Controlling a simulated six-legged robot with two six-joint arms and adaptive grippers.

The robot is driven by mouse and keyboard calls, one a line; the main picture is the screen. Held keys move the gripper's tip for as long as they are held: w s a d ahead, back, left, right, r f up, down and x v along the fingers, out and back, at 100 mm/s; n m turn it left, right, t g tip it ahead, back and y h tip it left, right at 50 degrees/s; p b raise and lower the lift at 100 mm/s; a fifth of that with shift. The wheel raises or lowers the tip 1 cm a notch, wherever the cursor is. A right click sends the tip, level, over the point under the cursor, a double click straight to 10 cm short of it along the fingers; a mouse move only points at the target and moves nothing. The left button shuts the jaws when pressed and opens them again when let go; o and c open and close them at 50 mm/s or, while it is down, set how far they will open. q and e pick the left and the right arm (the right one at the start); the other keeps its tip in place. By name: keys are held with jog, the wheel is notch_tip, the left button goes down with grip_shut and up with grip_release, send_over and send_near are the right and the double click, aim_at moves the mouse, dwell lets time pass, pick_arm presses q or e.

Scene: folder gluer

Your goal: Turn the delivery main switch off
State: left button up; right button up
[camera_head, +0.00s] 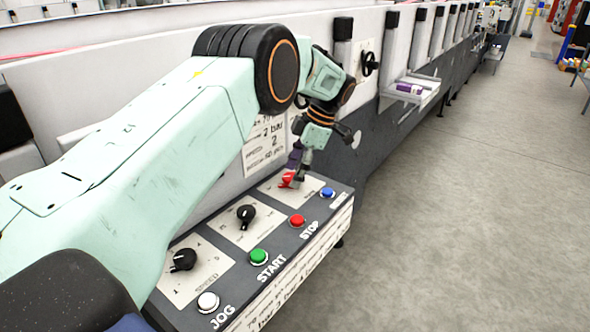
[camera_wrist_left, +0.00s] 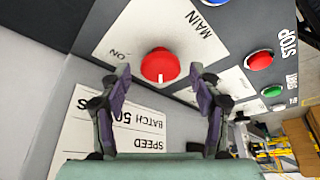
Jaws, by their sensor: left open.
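The main switch is a red round knob (camera_head: 287,179) on a white plate at the far end of the control panel (camera_head: 231,279). In the left wrist view the red knob (camera_wrist_left: 160,65) sits on a plate lettered MAIN, with ON to its left, and a short white mark shows on its lower edge. My left gripper (camera_head: 297,178) reaches down over the panel at the knob. In the wrist view its open fingers (camera_wrist_left: 160,72) stand left and right of the knob; I cannot tell whether they touch it. My right gripper is not in view.
The panel also carries black knobs (camera_head: 245,213) and a white JOG (camera_head: 208,302), green START (camera_head: 258,257), red STOP (camera_head: 297,221) and blue button (camera_head: 327,192), close to my arm. A shelf with a purple item (camera_head: 409,88) is farther back. The floor (camera_head: 470,220) at right is clear.

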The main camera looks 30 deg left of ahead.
pick_arm(q)
jog(key=shift+f, duration=0.1)
jog(key=shift+w+d+r, duration=0.1)
jog(key=shift+w+r, duration=0.05)
jog(key=shift+r, duration=0.1)
jog(key=v, duration=0.7)
dwell(0.4)
